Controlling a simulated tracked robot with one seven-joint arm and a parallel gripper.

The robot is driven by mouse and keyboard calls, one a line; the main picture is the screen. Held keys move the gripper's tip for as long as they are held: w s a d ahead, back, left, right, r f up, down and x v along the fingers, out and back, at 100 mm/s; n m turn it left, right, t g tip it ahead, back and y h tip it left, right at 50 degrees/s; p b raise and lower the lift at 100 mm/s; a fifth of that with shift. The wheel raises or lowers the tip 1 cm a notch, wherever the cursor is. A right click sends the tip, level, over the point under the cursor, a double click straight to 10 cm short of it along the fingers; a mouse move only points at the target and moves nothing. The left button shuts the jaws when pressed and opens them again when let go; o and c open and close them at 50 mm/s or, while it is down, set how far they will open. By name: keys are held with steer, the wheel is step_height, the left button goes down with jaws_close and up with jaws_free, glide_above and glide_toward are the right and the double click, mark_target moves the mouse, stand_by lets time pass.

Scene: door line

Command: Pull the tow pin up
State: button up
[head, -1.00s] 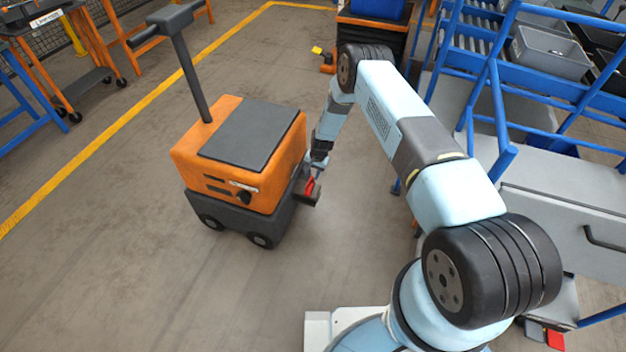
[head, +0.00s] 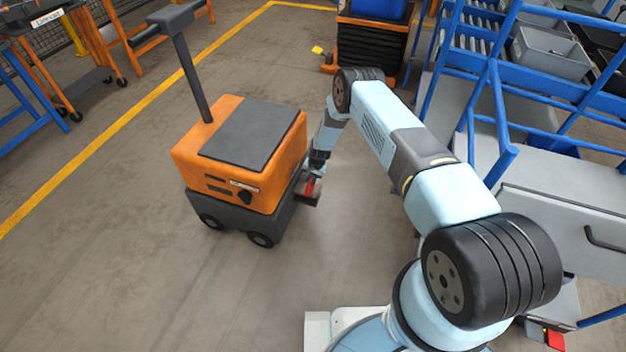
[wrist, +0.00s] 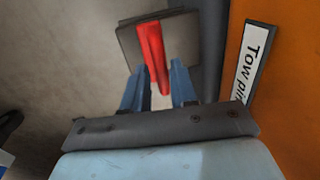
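The red tow pin (head: 310,186) stands on a small dark hitch plate (head: 308,198) low on the right side of the orange tugger (head: 240,165). In the wrist view the red pin (wrist: 152,50) lies between the two blue fingers of my gripper (wrist: 157,80). The fingers are apart, with a narrow gap showing beside the pin, so I see no firm hold. A white label reading "Tow pin" (wrist: 258,62) is on the orange body to the right. In the head view my gripper (head: 314,172) is just above the pin, and its fingers are too small to make out.
The tugger's dark handle (head: 165,25) rises at its far left. A blue rack (head: 490,110) with grey bins and a grey cabinet (head: 560,225) stand to the right of my arm. The floor in front of the tugger is clear.

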mark_target(311, 187)
jaws_close()
stand_by(0.3)
step_height(311, 187, up, 7)
steer(key=shift+d+r, duration=0.15)
steer(key=shift+r, duration=0.05)
stand_by(0.4)
steer(key=shift+o, duration=1.4)
jaws_free()
